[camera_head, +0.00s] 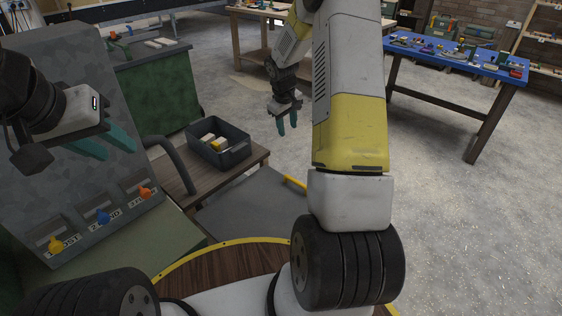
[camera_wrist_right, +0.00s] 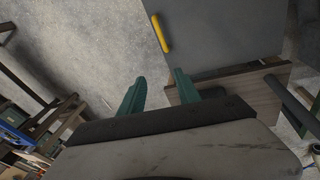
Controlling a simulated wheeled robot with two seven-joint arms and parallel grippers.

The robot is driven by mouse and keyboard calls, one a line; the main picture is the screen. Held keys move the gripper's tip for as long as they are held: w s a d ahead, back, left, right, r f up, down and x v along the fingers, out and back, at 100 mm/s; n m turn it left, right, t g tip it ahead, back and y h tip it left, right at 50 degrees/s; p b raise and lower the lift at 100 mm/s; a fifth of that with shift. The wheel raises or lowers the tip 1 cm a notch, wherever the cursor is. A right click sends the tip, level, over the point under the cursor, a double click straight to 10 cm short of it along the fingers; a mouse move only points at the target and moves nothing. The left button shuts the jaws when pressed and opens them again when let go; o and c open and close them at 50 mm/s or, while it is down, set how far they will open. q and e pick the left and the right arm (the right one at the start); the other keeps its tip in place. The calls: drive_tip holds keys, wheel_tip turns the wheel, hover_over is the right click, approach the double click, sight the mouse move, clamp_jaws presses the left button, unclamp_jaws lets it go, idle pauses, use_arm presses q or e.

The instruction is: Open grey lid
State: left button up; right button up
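The grey lid (camera_head: 255,203) is a flat grey panel low beside the wooden table, with a yellow handle (camera_head: 294,184) on its far right edge. It looks shut and is partly hidden by my right arm. In the right wrist view the grey lid (camera_wrist_right: 232,32) fills the upper right, with the yellow handle (camera_wrist_right: 161,33) near its left edge. My right gripper (camera_head: 287,122) is empty, above and beyond the handle and apart from it. Its teal fingers (camera_wrist_right: 160,91) are spread. My left gripper (camera_head: 107,147) hangs at the left by the grey machine, fingers apart and empty.
A grey machine panel (camera_head: 100,190) with yellow, blue and orange knobs stands at the left. A dark bin (camera_head: 232,158) with blocks sits on a small wooden table (camera_head: 175,178) by the lid. A blue-topped table (camera_head: 450,58) is far right. The floor between is clear.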

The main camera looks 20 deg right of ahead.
approach(295, 180)
drive_tip(key=shift+n+g, duration=0.6)
drive_tip(key=shift+n, duration=0.2)
drive_tip(key=f, duration=0.2)
drive_tip(key=w+f, duration=0.1)
drive_tip(key=f, duration=0.2)
drive_tip(key=w+d+f, duration=0.1)
drive_tip(key=f, duration=0.2)
drive_tip(key=shift+d+f, duration=0.1)
drive_tip(key=shift+f, duration=0.1)
clamp_jaws()
